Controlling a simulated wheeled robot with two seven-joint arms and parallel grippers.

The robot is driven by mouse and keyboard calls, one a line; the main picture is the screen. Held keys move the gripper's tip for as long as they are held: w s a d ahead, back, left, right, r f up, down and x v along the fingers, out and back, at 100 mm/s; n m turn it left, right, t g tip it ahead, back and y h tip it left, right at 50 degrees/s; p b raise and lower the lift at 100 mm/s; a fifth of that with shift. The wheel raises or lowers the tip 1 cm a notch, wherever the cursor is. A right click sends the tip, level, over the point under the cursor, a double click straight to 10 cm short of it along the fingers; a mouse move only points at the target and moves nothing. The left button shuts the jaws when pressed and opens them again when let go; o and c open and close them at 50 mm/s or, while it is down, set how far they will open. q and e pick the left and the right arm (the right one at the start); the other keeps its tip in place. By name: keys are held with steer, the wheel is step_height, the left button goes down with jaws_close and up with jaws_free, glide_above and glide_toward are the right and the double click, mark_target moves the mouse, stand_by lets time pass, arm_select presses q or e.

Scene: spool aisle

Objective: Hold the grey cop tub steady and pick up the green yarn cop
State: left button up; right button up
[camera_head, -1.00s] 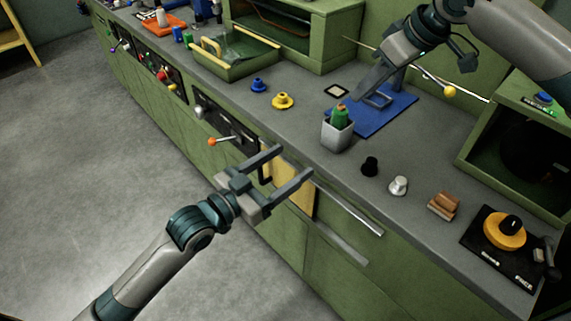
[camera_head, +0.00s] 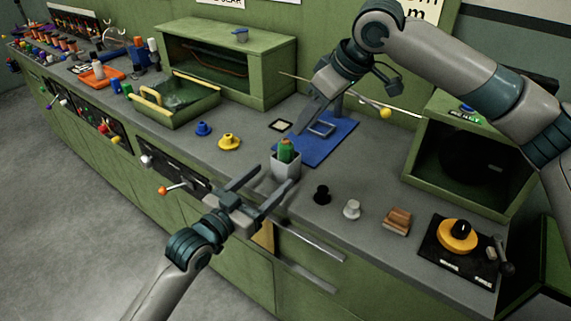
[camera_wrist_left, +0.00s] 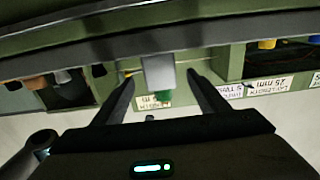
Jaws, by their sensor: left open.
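The grey cop tub (camera_head: 285,168) stands upright on the bench near its front edge. The green yarn cop (camera_head: 286,149) stands in it, its top above the rim. My left gripper (camera_head: 276,176) is open at the bench edge, fingers pointing at the tub; the near finger covers part of the tub's base. In the left wrist view the tub (camera_wrist_left: 158,72) shows between the open fingers (camera_wrist_left: 158,78), with the green cop (camera_wrist_left: 161,98) in it; contact is not visible. My right gripper (camera_head: 312,122) is above the blue mat, behind the tub, apart from the cop; its jaw opening is unclear.
The blue mat (camera_head: 335,143) lies behind the tub. Yellow (camera_head: 229,143) and blue (camera_head: 203,129) spools stand to the left; black (camera_head: 321,195) and white (camera_head: 352,209) ones to the right. A green tray (camera_head: 180,105) is farther left. A thin rod with a yellow ball (camera_head: 385,113) crosses behind.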

mark_target(279, 171)
arm_select(q)
steer(key=x, duration=0.7)
steer(key=shift+w+d, duration=0.2)
steer(key=shift+w, duration=0.05)
steer(key=c, duration=1.1)
steer(key=shift+c, duration=0.2)
arm_select(e)
steer(key=o, duration=0.6)
steer(key=shift+c, duration=0.2)
steer(key=s+a+r+m+t+h, duration=0.1)
steer(key=s+a+m+t+h, duration=0.2)
steer(key=m, duration=0.6)
steer(key=shift+s+a+h, duration=0.3)
steer(key=shift+s+a, duration=0.4)
